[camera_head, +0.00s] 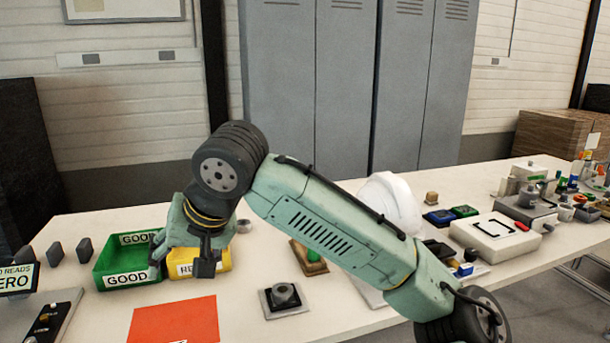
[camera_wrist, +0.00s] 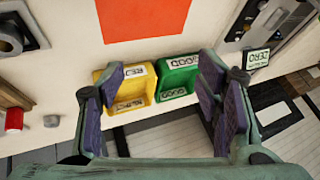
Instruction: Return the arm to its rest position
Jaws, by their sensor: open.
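My arm reaches from the lower right across the middle of the head view, bent at the elbow, with the wrist hanging down on the left. My gripper (camera_head: 180,264) is above the table near the green and yellow bins. In the wrist view its jaws (camera_wrist: 162,95) are wide apart with nothing between the fingers. The green bin (camera_head: 127,283) is labelled GOOD; the yellow bin (camera_head: 212,262) stands beside it, its label partly hidden by my gripper. Both bins show between the fingers in the wrist view. A white helmet shell (camera_head: 397,200) is partly hidden behind my forearm.
An orange-red mat (camera_head: 175,322) lies in front of the bins. A grey fixture (camera_head: 285,297) stands right of it. A white scale-like box (camera_head: 495,237) and several small parts crowd the right side. Grey lockers (camera_head: 345,80) stand behind the table.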

